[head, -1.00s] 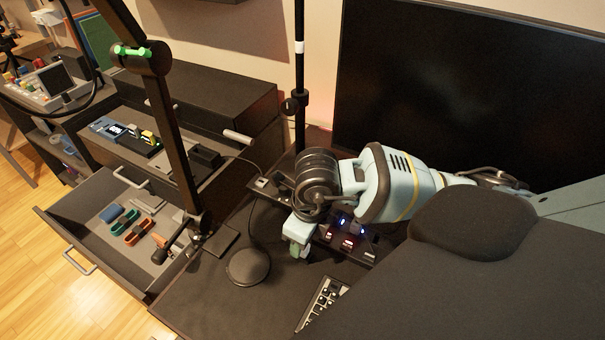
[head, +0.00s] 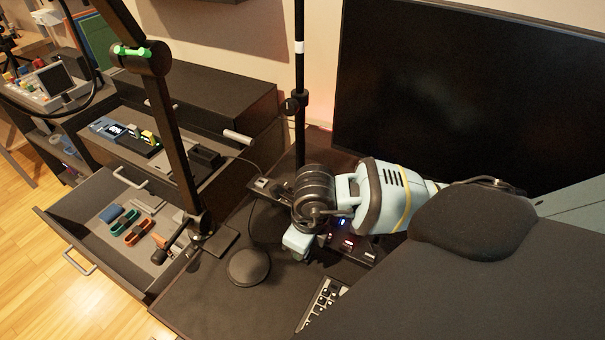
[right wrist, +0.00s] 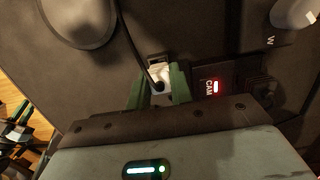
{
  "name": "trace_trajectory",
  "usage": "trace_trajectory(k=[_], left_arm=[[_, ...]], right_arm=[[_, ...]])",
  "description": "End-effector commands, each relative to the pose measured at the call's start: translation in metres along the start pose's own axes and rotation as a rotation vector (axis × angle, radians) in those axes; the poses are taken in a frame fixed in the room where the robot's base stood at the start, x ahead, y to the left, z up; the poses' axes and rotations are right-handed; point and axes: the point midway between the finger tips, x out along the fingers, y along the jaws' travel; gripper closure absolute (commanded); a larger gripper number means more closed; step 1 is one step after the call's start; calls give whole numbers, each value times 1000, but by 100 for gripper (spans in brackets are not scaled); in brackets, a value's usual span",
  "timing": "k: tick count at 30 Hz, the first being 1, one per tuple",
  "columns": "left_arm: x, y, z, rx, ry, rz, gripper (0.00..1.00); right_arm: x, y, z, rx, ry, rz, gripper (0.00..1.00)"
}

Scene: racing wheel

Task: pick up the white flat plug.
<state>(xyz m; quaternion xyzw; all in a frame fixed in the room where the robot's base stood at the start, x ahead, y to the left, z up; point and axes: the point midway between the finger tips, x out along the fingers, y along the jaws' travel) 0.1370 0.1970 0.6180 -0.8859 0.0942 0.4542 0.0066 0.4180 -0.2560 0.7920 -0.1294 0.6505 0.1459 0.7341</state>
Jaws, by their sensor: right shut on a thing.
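The white flat plug (right wrist: 160,79) sits between the green fingertips of my right gripper (right wrist: 159,88) in the right wrist view, with a dark cable running up from it. The gripper is shut on it. In the head view my right gripper (head: 297,246) points down over the desk beside the dark panel strip, and its own wrist hides the plug. Whether the plug still touches the strip cannot be told. My left gripper is not in view.
A dark panel (right wrist: 220,84) with a red light and the label CAM lies right of the plug. A round black disc (head: 249,266) sits on the desk. A large monitor (head: 470,95) stands behind. An open drawer (head: 100,240) is at left.

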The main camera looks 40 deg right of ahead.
Motion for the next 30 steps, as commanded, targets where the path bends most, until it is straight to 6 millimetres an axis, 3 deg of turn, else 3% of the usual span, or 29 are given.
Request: trace_trajectory(k=[10,17,30], left_arm=[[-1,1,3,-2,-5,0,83],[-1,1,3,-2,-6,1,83],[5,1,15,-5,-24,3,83]], right_arm=[[-7,0,1,-1,-2,-1,100],[-34,0,5,-1,-5,-1,100],[-37,83,52,-4,-2,4,100]])
